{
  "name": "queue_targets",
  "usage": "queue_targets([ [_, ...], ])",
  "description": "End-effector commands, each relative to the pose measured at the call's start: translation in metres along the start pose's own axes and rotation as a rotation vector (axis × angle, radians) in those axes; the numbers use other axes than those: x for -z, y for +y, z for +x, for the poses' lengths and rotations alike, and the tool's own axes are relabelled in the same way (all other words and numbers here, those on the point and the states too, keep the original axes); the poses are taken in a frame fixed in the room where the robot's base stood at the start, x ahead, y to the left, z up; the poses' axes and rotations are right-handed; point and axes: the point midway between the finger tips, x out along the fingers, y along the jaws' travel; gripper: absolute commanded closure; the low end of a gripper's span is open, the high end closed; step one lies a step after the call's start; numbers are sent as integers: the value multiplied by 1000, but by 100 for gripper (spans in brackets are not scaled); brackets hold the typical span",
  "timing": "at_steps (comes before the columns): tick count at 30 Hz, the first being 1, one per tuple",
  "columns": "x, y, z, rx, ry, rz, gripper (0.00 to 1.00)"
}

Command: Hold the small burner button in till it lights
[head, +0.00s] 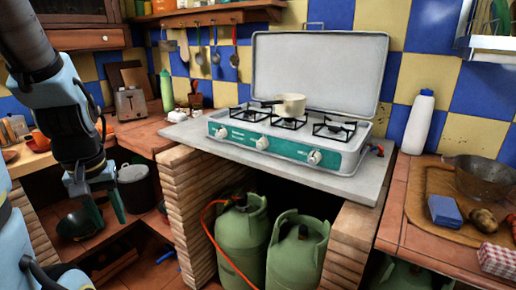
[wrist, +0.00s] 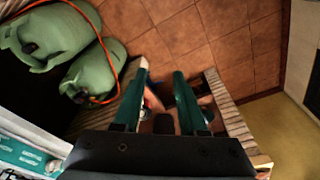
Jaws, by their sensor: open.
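The gas stove (head: 290,142) stands on the grey slab with its lid raised. Its teal front panel carries three pale knobs: a left knob (head: 220,132), a middle knob (head: 262,142) and a right knob (head: 315,157). I cannot make out a separate small button or tell which burner is the small one. No flame shows. Part of the teal panel (wrist: 28,152) shows at the lower left of the wrist view. My gripper (head: 96,214) hangs low at the left, well apart from the stove. Its two teal fingers are open and empty in the wrist view (wrist: 160,82).
A cream saucepan (head: 291,104) sits on the rear of the stove. Green gas bottles (head: 241,240) and an orange hose (head: 211,232) are beneath, beside a brick pillar (head: 185,205). A toaster (head: 130,104) stands on the left counter. The stove's front edge is clear.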

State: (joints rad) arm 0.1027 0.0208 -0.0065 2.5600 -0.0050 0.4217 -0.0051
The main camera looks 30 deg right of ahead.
Motion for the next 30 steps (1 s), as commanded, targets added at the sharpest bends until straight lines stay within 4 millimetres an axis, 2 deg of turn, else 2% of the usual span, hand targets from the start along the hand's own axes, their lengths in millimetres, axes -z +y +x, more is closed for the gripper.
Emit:
queue_targets([
  [2, 0, 0, 0, 0, 0, 0, 69],
  [10, 0, 0, 0, 0, 0, 0, 99],
  [30, 0, 0, 0, 0, 0, 0, 100],
])
